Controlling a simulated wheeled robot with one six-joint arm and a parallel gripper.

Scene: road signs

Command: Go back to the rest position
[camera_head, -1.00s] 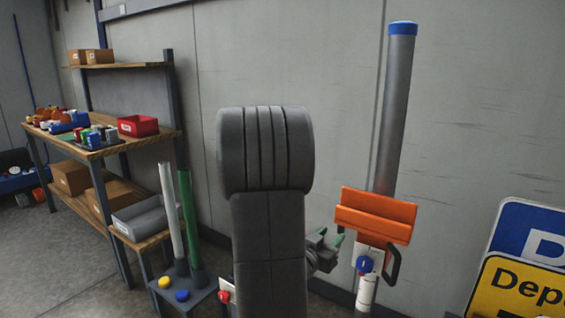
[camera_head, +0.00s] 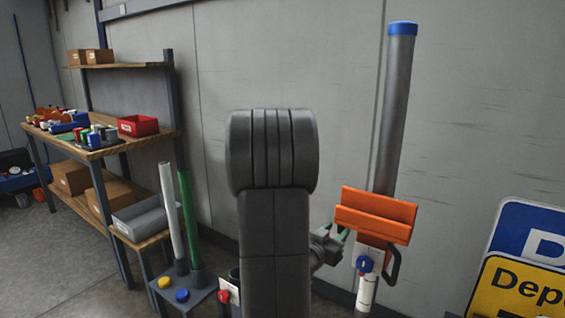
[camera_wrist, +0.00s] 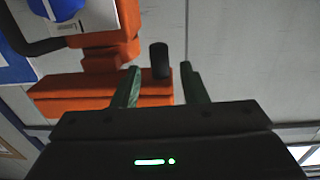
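My gripper (camera_head: 338,233) shows just right of my dark arm in the head view, beside the orange bracket (camera_head: 375,214). In the wrist view its two green fingers (camera_wrist: 160,82) are spread apart with nothing held between them. Beyond them are the orange bracket (camera_wrist: 100,88) and a short dark cylinder (camera_wrist: 160,58). In the head view the bracket is on a grey post (camera_head: 394,120) with a blue cap. My arm hides part of the scene in the middle.
Yellow and blue signs (camera_head: 520,285) stand at the right. A stand with a white tube (camera_head: 172,215) and a green tube (camera_head: 190,220) is left of my arm. A workbench (camera_head: 90,150) with bins is farther left. A grey wall closes the back.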

